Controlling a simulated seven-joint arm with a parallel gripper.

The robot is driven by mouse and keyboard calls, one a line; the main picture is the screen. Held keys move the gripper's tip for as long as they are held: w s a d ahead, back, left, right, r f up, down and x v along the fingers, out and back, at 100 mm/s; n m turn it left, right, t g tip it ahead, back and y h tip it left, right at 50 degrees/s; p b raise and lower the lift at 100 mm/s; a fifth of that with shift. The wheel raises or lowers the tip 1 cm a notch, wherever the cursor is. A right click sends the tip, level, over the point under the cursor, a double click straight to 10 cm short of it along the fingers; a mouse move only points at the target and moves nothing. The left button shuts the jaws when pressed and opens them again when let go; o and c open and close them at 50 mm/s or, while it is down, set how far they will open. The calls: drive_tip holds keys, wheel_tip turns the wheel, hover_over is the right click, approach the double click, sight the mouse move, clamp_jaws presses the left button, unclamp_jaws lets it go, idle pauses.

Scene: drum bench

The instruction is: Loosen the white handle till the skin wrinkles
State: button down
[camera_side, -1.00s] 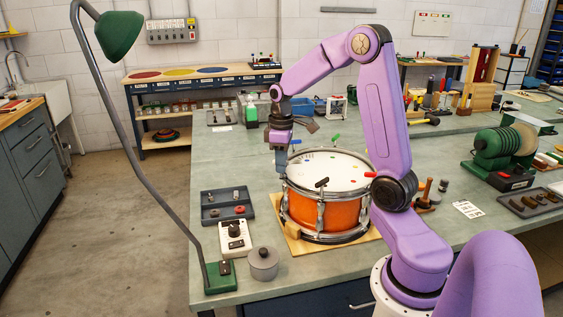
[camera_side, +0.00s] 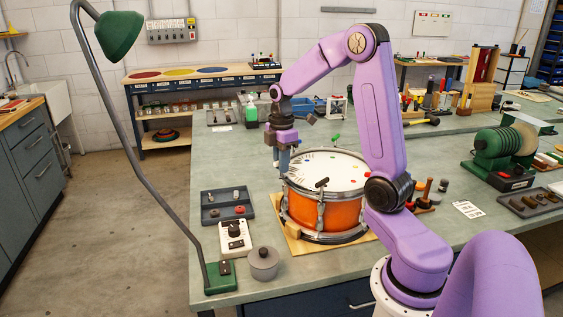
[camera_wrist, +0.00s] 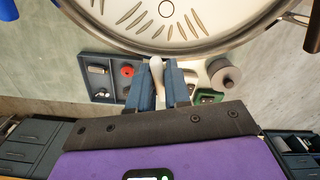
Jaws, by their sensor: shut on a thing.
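The orange drum (camera_side: 335,212) stands on a wooden board on the bench, its pale skin (camera_side: 340,170) facing up inside a metal hoop. Short dark radial streaks like wrinkles (camera_wrist: 178,31) show on the skin near the rim in the wrist view. They also show faintly on its left side in the side view. My gripper (camera_wrist: 160,85) is shut on the white handle (camera_wrist: 156,66), just outside the hoop. In the side view my gripper (camera_side: 284,168) points down at the drum's left edge and hides the handle. A green handle (camera_side: 336,137) and a black handle (camera_side: 322,183) stand elsewhere around the rim.
A dark tray (camera_side: 225,216) with small parts, a white box with a black knob (camera_side: 235,237) and a grey lidded pot (camera_side: 263,262) stand left of the drum. The green lamp's base (camera_side: 221,277) is at the bench corner. A green machine (camera_side: 503,150) stands to the right.

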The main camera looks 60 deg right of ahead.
idle(0.3)
drive_tip(key=c, duration=1.2)
unclamp_jaws()
drive_tip(key=shift+o, duration=0.2)
drive_tip(key=shift+r, duration=0.15)
wheel_tip(320, 180, up, 17)
drive_tip(key=shift+r, duration=0.1)
